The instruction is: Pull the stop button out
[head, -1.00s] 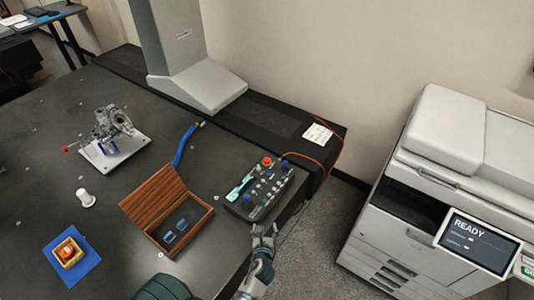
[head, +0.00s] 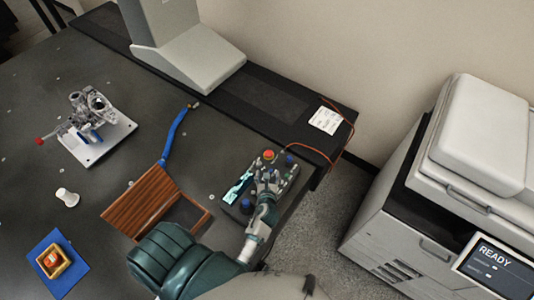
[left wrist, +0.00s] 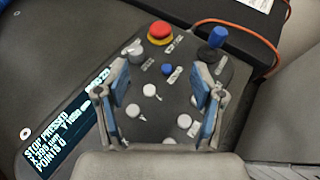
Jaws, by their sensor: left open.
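The red stop button (head: 269,155) with a yellow collar sits at the far end of the dark control box (head: 230,206). In the left wrist view the stop button (left wrist: 160,32) is at the top, beyond my fingertips. My left gripper (head: 268,178) is above the box, its jaws open and empty. In the wrist view the left gripper (left wrist: 160,80) has blue-padded fingers either side of the box's white knobs. It hides part of the box in the head view. The box's display (left wrist: 65,130) reads "STOP PRESSED". My right gripper is not in view.
A wooden box (head: 150,200) with its lid up stands left of the control box. A blue-handled tool (head: 173,138) lies behind it. A metal part on a white plate (head: 112,145) stands farther left. An orange cable (head: 335,155) runs by the table edge. A printer (head: 440,190) stands at right.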

